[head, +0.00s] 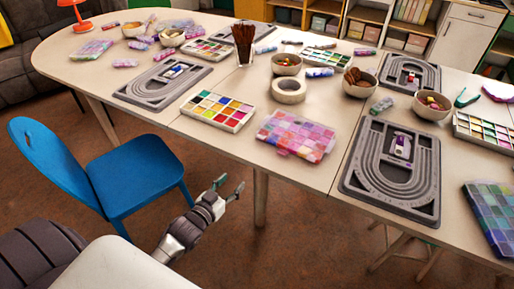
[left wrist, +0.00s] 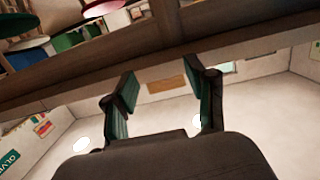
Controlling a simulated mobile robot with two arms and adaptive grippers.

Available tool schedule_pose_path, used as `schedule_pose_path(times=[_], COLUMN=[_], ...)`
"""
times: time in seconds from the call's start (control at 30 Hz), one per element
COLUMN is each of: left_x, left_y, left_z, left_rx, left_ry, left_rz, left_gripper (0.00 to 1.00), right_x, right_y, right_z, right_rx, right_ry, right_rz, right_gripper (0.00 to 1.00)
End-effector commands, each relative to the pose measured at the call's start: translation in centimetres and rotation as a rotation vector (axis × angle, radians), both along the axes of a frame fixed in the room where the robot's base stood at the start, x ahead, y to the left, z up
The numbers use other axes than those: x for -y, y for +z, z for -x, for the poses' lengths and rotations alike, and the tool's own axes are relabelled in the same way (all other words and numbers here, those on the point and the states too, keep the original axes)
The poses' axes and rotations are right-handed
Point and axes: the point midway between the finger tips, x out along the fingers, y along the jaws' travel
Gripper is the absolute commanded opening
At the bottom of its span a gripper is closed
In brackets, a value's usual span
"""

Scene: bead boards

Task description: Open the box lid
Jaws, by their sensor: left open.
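A clear compartment box with pink and purple contents (head: 296,136) lies flat on the table (head: 335,112), near its front edge; its lid looks shut. A similar box with teal and purple contents (head: 492,215) lies at the right, and another (head: 91,50) at the far left. I cannot tell which one the task means. My left gripper (head: 231,185) is open and empty, below and in front of the table edge, apart from every box. In the left wrist view its two fingers (left wrist: 165,103) are spread with nothing between them.
A blue chair (head: 140,184) stands left of my left gripper. The table's underside edge (left wrist: 60,82) crosses the left wrist view.

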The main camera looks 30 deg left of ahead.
Motion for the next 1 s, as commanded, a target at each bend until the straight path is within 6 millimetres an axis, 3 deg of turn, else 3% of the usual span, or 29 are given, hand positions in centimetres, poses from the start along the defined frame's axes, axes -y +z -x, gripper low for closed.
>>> schedule_pose_path(times=[0.03,0.1,0.2,0.37,0.8,1.0], left_x=[0.1,0.3,0.4,0.5,1.2,1.4], left_y=[2.1,4.4,5.8,6.0,5.9,5.8], left_z=[-0.4,-0.8,-1.1,-2.9,-11.8,-14.1], left_rx=[0.054,0.107,0.137,0.142,0.139,0.136], left_ry=[-0.011,-0.022,-0.029,-0.030,-0.030,-0.030], left_rz=[0.003,0.010,0.013,0.014,0.014,0.014], left_gripper=[0.56,0.56,0.56,0.56,0.56,0.56], right_x=[0.0,0.0,0.0,0.0,0.0,0.0], right_y=[-0.5,-0.6,-0.6,-0.6,-0.9,-1.1], right_z=[0.0,0.0,0.0,0.0,0.0,0.0], right_rx=[0.000,0.000,0.000,0.000,0.000,0.000], right_ry=[0.000,0.000,0.000,0.000,0.000,0.000], right_rz=[0.000,0.000,0.000,0.000,0.000,0.000], right_gripper=[0.40,0.40,0.40,0.40,0.40,0.40])
